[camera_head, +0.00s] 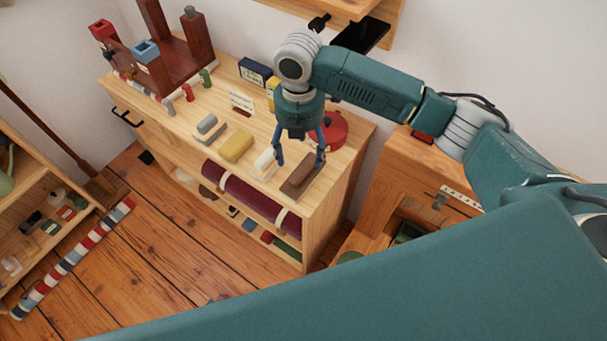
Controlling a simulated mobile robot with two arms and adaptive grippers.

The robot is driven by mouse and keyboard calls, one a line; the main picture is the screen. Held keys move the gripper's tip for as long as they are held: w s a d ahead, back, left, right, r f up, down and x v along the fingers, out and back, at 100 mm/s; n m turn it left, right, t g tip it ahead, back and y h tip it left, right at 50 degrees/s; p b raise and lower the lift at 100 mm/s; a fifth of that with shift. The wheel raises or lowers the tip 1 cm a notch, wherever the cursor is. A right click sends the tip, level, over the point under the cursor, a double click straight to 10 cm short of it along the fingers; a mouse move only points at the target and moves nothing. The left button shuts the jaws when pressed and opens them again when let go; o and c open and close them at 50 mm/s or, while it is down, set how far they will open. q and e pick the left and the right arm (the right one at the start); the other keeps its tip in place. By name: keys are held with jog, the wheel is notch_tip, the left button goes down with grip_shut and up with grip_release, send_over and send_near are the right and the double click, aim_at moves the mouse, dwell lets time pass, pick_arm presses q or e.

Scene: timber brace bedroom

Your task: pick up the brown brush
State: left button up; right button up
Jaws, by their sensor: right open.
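The brown brush (301,178) lies near the front right of the light wooden cabinet top (222,125). It looks like a dark brown block on a slightly wider brown base. My right gripper (300,158) points down above it, with its two blue fingers apart and nothing between them. The left fingertip is beside the pale block and the right one is near the far end of the brush. I cannot tell whether the fingers touch the brush. My left gripper is not in view.
To the left of the brush are a white block (265,162), a yellow block (236,146) and a grey block (207,127). A round red object (334,130) stands behind the gripper. A dark red wooden stand (177,58) occupies the far left of the top.

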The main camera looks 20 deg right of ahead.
aim_at(304, 168)
notch_tip(304, 168, down, 3)
jog(key=shift+f, duration=0.1)
jog(key=f, duration=0.1)
jog(key=f+p, duration=0.1)
jog(key=f, duration=0.1)
jog(key=f+p, duration=0.1)
jog(key=shift+d+f, duration=0.4)
jog(key=shift+f, duration=0.25)
jog(key=shift+s, duration=0.1)
jog(key=c, duration=1.7)
jog(key=shift+o, duration=0.2)
jog(key=shift+r, duration=0.55)
notch_tip(304, 168, up, 19)
jog(key=b, duration=0.3)
